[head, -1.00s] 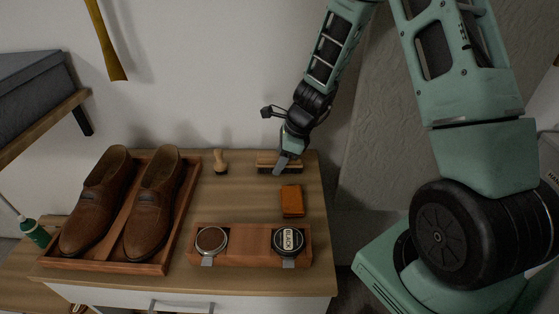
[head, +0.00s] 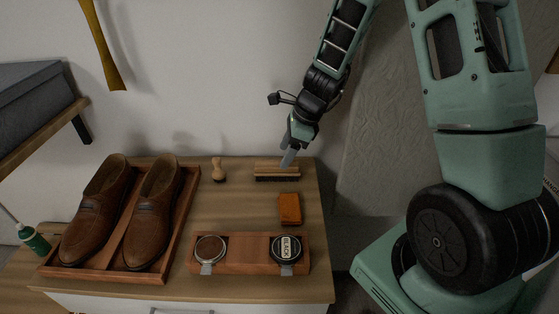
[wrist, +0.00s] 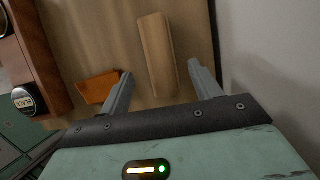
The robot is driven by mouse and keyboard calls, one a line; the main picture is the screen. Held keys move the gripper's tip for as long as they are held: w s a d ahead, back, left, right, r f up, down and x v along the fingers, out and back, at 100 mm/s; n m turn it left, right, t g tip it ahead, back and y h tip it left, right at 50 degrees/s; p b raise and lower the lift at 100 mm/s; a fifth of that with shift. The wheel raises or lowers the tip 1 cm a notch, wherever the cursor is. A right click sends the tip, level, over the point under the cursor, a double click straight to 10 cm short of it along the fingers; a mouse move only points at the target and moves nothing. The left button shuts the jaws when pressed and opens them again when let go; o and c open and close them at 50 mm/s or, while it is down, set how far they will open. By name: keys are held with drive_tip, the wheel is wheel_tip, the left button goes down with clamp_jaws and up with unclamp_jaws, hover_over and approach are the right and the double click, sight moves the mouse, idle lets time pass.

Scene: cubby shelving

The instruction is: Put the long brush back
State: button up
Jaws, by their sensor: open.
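The long brush (head: 277,172) has a light wooden back and dark bristles. It lies bristles down near the back right of the cabinet top. In the wrist view its wooden back (wrist: 157,52) runs lengthwise ahead of the space between my fingers. My gripper (head: 288,158) is open and empty, just above the brush's right part, apart from it. In the wrist view my gripper (wrist: 160,85) shows both fingers spread, one on each side of the brush's near end.
An orange-brown block (head: 289,209) lies in front of the brush. A wooden holder (head: 248,262) with two round tins stands at the front. A tray (head: 108,270) with brown shoes is at left. A small wooden-handled dauber (head: 218,170) stands left of the brush. The wall is close behind.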

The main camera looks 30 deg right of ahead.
drive_tip(key=v, duration=0.5)
drive_tip(key=shift+r+p, duration=0.1)
drive_tip(key=shift+p, duration=0.2)
drive_tip(key=s+a+r+n+g, duration=0.1)
drive_tip(key=s+a+r+n, duration=0.2)
drive_tip(key=s+a+n, duration=0.45)
drive_tip(key=s+a+r+n+g, duration=0.2)
drive_tip(key=s+a+r+n, duration=0.15)
drive_tip(key=a+n, duration=0.7)
drive_tip(key=s+a+n+h, duration=0.3)
drive_tip(key=s+a+n, duration=0.2)
drive_tip(key=s+n, duration=0.8)
drive_tip(key=shift+r+n, duration=0.45)
drive_tip(key=shift+n, duration=0.35)
